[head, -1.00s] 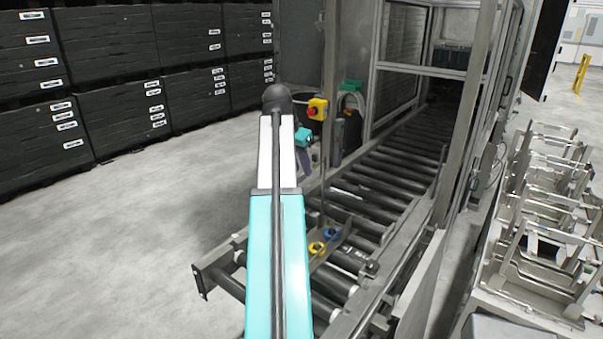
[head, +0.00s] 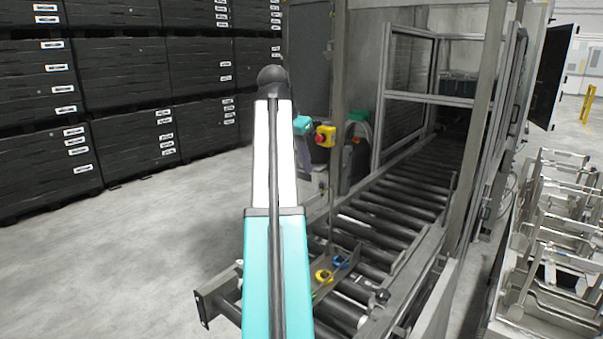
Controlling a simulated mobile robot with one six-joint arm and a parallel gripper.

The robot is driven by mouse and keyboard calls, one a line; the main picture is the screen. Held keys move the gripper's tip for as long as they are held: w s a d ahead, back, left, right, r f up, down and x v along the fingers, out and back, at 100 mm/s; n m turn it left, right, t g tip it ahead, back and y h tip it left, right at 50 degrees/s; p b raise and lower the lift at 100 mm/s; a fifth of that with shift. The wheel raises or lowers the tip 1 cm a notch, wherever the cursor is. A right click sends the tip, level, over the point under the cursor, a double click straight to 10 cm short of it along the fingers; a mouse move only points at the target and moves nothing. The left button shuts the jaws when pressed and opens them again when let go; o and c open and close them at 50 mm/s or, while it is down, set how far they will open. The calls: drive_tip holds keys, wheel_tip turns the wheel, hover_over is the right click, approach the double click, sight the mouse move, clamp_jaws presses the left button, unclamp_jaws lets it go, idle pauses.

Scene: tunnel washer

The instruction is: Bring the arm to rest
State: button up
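My arm, teal and white with a black cable along it, rises from the bottom middle of the head view to a dark rounded joint. Just right of the upper arm, a small teal part near the arm's end shows, with a dark greyish-purple part hanging below it that seems to be my gripper (head: 305,158). It is small and partly hidden behind the arm, and its fingers cannot be made out. It shows left of a yellow box with a red button (head: 325,135). I see nothing clearly held.
A roller conveyor (head: 398,205) runs from the front into a framed machine (head: 455,50). A yellow ring (head: 323,276) and a blue ring (head: 340,262) lie at its near end. Stacked black crates (head: 125,150) stand left, metal racks (head: 560,245) right. The left floor (head: 150,250) is clear.

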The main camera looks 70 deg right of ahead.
drive_tip(key=shift+a+r, duration=0.1)
drive_tip(key=shift+r, duration=0.15)
drive_tip(key=shift+w, duration=0.1)
idle(0.3)
